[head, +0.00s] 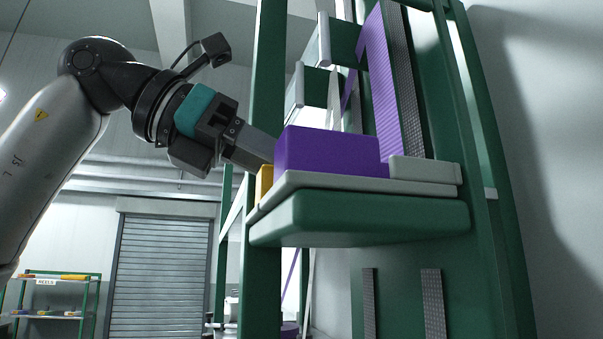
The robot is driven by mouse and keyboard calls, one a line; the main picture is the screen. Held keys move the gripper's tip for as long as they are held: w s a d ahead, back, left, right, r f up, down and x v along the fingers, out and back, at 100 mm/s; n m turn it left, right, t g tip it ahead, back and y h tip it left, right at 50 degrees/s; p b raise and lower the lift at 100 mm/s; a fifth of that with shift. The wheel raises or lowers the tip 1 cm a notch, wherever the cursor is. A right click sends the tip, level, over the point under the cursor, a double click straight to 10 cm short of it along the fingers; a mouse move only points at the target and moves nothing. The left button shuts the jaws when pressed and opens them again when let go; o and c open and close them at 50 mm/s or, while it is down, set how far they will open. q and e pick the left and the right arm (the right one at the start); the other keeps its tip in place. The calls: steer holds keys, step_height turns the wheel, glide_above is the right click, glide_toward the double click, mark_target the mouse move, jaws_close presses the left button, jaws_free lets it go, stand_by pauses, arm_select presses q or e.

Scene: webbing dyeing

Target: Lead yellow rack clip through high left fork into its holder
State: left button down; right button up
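My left gripper (268,152) reaches in from the left to a raised green shelf. Its fingertips are partly hidden behind a purple block (328,152), so its opening and any grip do not show. A small yellow piece (264,184), perhaps the yellow rack clip, shows at the shelf's left edge, just below the fingertips and left of the purple block. I cannot tell whether the fingers touch it. Above, two grey-faced green brackets, an upper one (345,42) and a lower one (321,88), stick out left and may be forks. I cannot make out the holder. My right gripper is out of view.
The green shelf (360,220) carries a pale grey tray (425,170) around the purple block. Purple webbing (381,85) runs up beside a dark textured strip (409,80). Green posts (266,90) frame the rack. A small reels rack (60,278) stands far left by a shutter door (155,275).

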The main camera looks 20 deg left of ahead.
arm_select(q)
steer(key=shift+c, duration=1.7)
jaws_free()
steer(key=p+v, duration=0.2)
steer(key=v, duration=1.3)
steer(key=shift+s, duration=0.25)
steer(key=shift+a, duration=0.1)
